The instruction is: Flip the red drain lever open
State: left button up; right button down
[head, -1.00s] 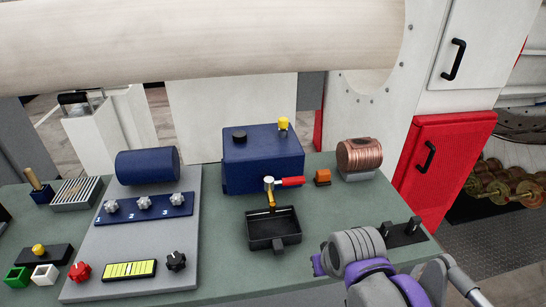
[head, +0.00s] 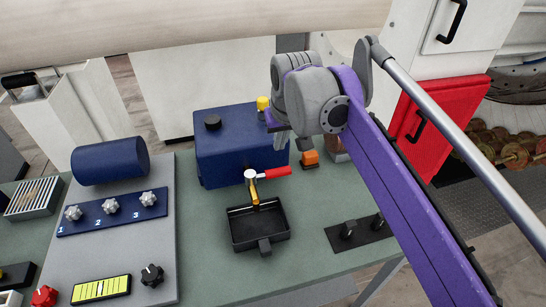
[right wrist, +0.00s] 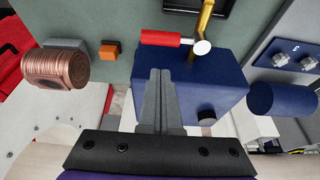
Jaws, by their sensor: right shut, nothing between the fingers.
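The red drain lever (head: 277,171) sits on a white-capped brass tap at the front of the blue tank (head: 238,148) and points to the right in the head view. In the right wrist view the red lever (right wrist: 160,38) lies just beyond my fingertips. A black drip tray (head: 258,228) stands below the brass spout (head: 255,192). My right gripper (head: 281,142) is by the tank's right side, behind and above the lever, partly hidden by its own wrist in the head view. In the right wrist view its fingers (right wrist: 160,75) are together and empty, apart from the lever.
An orange block (head: 310,158) stands just right of the lever. A copper spool (right wrist: 56,68) is near the orange block. A grey control panel (head: 118,230) lies left of the tray.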

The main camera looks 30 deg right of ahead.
aim_at(271, 174)
jog(key=x, duration=1)
jog(key=shift+w, duration=0.1)
dwell(0.3)
jog(key=shift+s+m, duration=0.3)
